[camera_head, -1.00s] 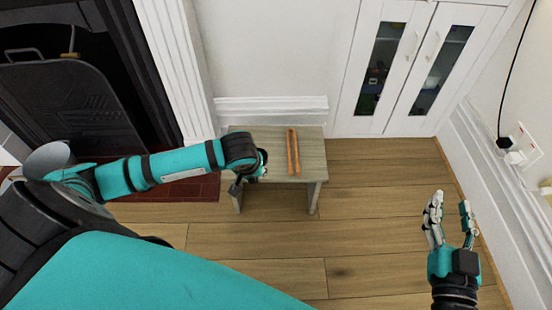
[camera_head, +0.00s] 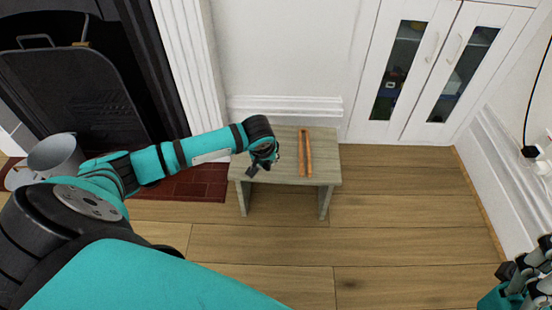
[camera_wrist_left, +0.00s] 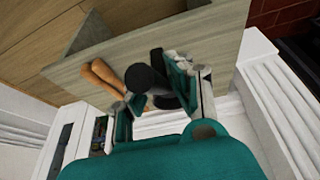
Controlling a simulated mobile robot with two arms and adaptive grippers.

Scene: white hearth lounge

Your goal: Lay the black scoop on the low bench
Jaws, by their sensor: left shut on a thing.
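The low bench (camera_head: 236,168) is a grey-brown wooden bench by the wall, in the middle of the head view. My left gripper (camera_head: 262,162) is over the left part of its top. In the left wrist view my left gripper (camera_wrist_left: 165,92) is shut on the black scoop (camera_wrist_left: 142,78), whose dark rounded parts show between the fingers with the bench top behind. In the head view the scoop is mostly hidden by the gripper. My right gripper (camera_head: 525,275) is partly cut off at the lower right, with its fingers apart and nothing seen in it.
Orange-brown wooden tongs (camera_head: 305,153) lie on the bench, right of my left gripper. A dark fireplace screen (camera_head: 70,100) and a grey bucket (camera_head: 50,155) stand at the left. A white cabinet (camera_head: 425,75) is at the back right. The floor right of the bench is clear.

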